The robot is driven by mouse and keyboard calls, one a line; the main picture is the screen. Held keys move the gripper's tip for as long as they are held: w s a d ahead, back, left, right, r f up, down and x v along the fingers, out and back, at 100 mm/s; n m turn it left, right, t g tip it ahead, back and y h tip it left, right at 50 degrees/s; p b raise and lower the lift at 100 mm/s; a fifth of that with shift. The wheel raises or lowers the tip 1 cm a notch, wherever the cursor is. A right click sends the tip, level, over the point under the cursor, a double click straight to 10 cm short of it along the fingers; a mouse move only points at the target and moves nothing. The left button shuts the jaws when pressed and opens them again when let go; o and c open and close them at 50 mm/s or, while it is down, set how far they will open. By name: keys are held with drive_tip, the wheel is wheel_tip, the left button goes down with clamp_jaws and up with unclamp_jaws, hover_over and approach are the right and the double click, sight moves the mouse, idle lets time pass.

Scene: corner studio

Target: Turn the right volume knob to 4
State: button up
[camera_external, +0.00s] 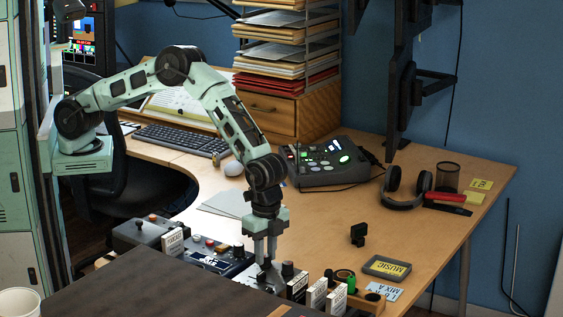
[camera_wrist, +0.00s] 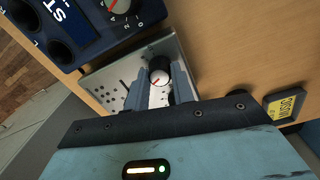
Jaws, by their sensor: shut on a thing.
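My gripper (camera_external: 264,259) points straight down at a small silver box (camera_external: 251,274) on the desk. In the wrist view, my gripper (camera_wrist: 160,82) has its two fingers close on either side of a round black knob (camera_wrist: 159,66) with a white lower part and a red mark. It is shut on this knob, which stands on the silver plate (camera_wrist: 105,82) with small holes. The fingers hide part of the knob and plate. No number scale can be read around it, so its setting cannot be told. Whether it is the right one cannot be read either.
A blue device (camera_wrist: 75,25) with another knob (camera_wrist: 118,4) and a printed scale lies beside the plate. A box with a dark knob (camera_external: 288,269) and white label blocks (camera_external: 317,294) stand close on the right. Headphones (camera_external: 406,187) lie farther back on open desk.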

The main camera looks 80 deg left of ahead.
sight(267, 257)
drive_tip(key=o, duration=1)
drive_tip(key=r, duration=0.8)
drive_tip(key=r+b, duration=0.1)
drive_tip(key=r, duration=0.8)
drive_tip(key=shift+w+a+r, duration=0.1)
drive_tip(key=shift+w+r, duration=0.1)
drive_tip(key=shift+r, duration=0.05)
